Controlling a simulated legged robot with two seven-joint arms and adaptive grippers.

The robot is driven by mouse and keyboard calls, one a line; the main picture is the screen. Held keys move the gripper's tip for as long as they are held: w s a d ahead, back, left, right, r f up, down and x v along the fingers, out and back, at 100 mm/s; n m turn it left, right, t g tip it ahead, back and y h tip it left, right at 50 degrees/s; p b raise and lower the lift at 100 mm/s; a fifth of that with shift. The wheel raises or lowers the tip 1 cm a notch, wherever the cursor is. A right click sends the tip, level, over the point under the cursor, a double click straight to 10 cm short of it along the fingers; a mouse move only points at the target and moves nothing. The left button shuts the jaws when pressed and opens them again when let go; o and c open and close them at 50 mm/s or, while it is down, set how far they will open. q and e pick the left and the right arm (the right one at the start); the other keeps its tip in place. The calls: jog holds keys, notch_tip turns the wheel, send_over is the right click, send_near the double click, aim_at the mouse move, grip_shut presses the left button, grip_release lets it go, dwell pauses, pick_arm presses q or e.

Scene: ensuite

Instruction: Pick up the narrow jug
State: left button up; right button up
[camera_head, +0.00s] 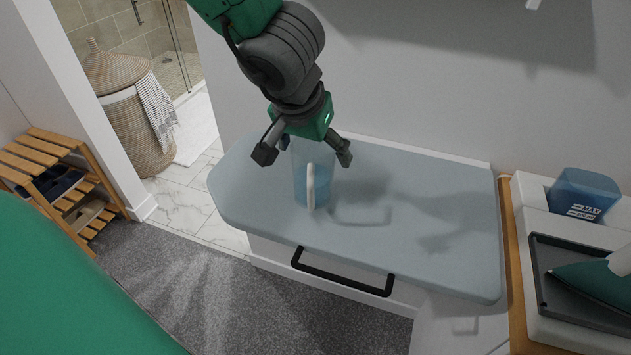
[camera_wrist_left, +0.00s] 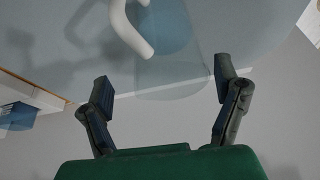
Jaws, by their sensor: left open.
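The narrow jug (camera_head: 299,188) is a clear, blue-tinted vessel with a white handle. It stands upright on the grey-blue counter top (camera_head: 440,240), left of its middle, with the handle facing the camera. My left gripper (camera_head: 304,155) is open above the jug, pointing down, with one finger on each side of its upper part. In the left wrist view the jug (camera_wrist_left: 172,68) lies ahead between the spread fingers of the gripper (camera_wrist_left: 165,86), and its white handle shows at the top. The gripper partly hides the jug's rim. My right gripper is not in view.
A wall stands behind the counter. At right, a white ironing unit (camera_head: 530,195) holds a blue MAX-marked tank (camera_head: 582,193) and a green iron (camera_head: 600,283). A black drawer handle (camera_head: 342,275) sticks out in front. The counter right of the jug is clear.

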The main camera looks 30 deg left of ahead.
pick_arm(q)
jog(key=f+b, duration=0.1)
jog(key=w+a+f+b, duration=0.1)
jog(key=f, duration=0.1)
jog(key=a+f+b, duration=0.1)
jog(key=f, duration=0.1)
jog(key=shift+w, duration=0.25)
jog(key=shift+d, duration=0.2)
jog(key=shift+d+r, duration=0.2)
jog(key=shift+d, duration=0.1)
jog(key=c, duration=1.3)
jog(key=shift+a, duration=0.1)
jog(key=shift+a, duration=0.1)
jog(key=shift+c, duration=0.2)
